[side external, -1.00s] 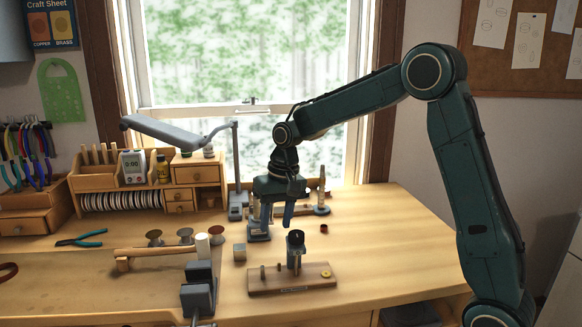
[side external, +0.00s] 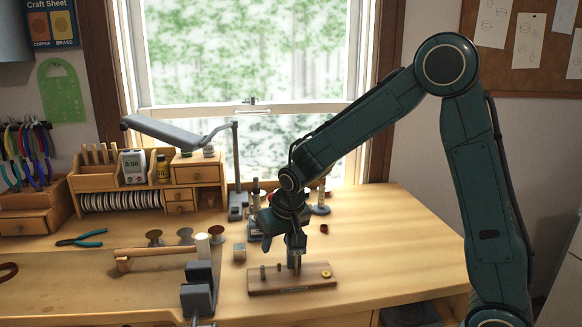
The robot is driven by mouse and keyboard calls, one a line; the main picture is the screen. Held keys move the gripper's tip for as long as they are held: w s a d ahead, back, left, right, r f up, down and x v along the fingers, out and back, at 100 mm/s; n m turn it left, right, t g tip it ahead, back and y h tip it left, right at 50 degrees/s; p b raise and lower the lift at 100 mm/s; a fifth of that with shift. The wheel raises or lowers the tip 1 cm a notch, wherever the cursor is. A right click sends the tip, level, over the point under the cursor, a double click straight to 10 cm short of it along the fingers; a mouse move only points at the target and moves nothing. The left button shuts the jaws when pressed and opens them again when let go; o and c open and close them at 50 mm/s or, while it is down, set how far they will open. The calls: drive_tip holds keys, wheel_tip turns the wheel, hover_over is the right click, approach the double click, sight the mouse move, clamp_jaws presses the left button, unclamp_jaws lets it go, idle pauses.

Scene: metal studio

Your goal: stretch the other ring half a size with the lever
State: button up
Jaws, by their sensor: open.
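My gripper (side external: 283,240) is low over the bench, its fingers apart, beside the top of a small upright post (side external: 294,262) on a wooden base (side external: 262,289). It overlaps the post's top in this view, so I cannot tell whether they touch. A yellow brass-coloured ring or disc (side external: 326,274) lies at the base's right end. A small reddish-brown ring-like piece (side external: 323,229) lies on the bench behind the base. A bench tool with upright parts (side external: 320,205) stands behind my gripper and is partly hidden. I cannot make out which part is the lever.
The bench's right side (side external: 400,245) is clear.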

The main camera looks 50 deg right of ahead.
drive_tip(key=v, duration=1.3)
drive_tip(key=shift+r, duration=0.1)
drive_tip(key=shift+s+r, duration=0.1)
drive_tip(key=shift+r, duration=0.2)
drive_tip(key=shift+s+r, duration=0.1)
drive_tip(key=shift+s, duration=0.1)
drive_tip(key=s+a+n+t+y, duration=0.1)
drive_tip(key=s+n, duration=0.3)
drive_tip(key=s, duration=1.7)
drive_tip(key=shift+r+y, duration=0.3)
drive_tip(key=shift+y, duration=0.1)
